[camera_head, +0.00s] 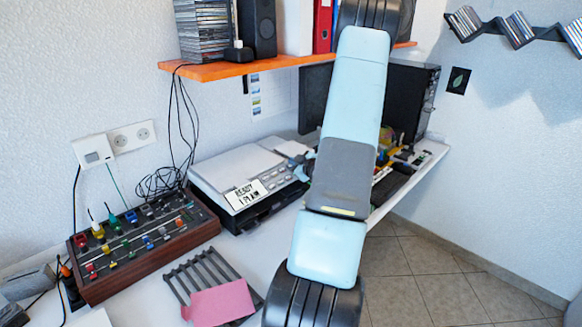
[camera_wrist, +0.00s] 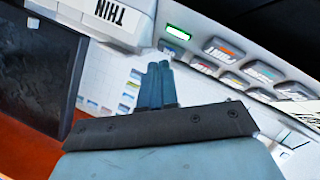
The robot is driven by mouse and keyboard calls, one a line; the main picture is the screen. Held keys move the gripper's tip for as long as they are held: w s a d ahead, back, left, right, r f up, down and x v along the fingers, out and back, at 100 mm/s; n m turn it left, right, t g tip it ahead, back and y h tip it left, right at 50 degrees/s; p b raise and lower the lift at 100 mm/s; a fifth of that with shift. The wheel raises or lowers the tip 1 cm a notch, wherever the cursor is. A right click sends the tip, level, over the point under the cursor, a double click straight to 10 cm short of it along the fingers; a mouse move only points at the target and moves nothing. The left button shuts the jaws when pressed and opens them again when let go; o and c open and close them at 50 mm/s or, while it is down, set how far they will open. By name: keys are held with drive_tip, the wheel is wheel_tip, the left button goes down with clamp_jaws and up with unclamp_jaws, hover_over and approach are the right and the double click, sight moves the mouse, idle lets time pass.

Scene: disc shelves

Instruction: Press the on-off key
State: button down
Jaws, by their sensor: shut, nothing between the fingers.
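The white and grey printer (camera_head: 235,165) stands on the desk, with a row of grey keys (camera_head: 275,178) on its front panel. In the wrist view several grey keys (camera_wrist: 223,48) with coloured labels run along the panel, and a small green light (camera_wrist: 178,32) glows at the row's left end. I cannot tell which key is the on-off key. My gripper (camera_wrist: 160,68) is shut and empty, its tips just below the green light in the picture. Whether the tips touch the panel is unclear. In the head view my arm mostly hides the gripper.
A wooden-sided mixer (camera_head: 145,245) with coloured knobs sits left of the printer. A black rack with a pink sheet (camera_head: 222,303) lies in front. An orange shelf (camera_head: 215,70) hangs above, and a dark monitor (camera_head: 315,95) stands behind my arm.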

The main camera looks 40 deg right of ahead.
drive_tip(key=shift+w+f, duration=0.25)
drive_tip(key=shift+f, duration=0.15)
idle(0.8)
drive_tip(key=shift+s+r, duration=0.5)
drive_tip(key=shift+r, duration=0.3)
wheel_tip(320, 180, up, 5)
drive_tip(key=s, duration=0.3)
drive_tip(key=shift+r, duration=0.15)
idle(0.4)
drive_tip(key=shift+w+d, duration=0.1)
idle(0.3)
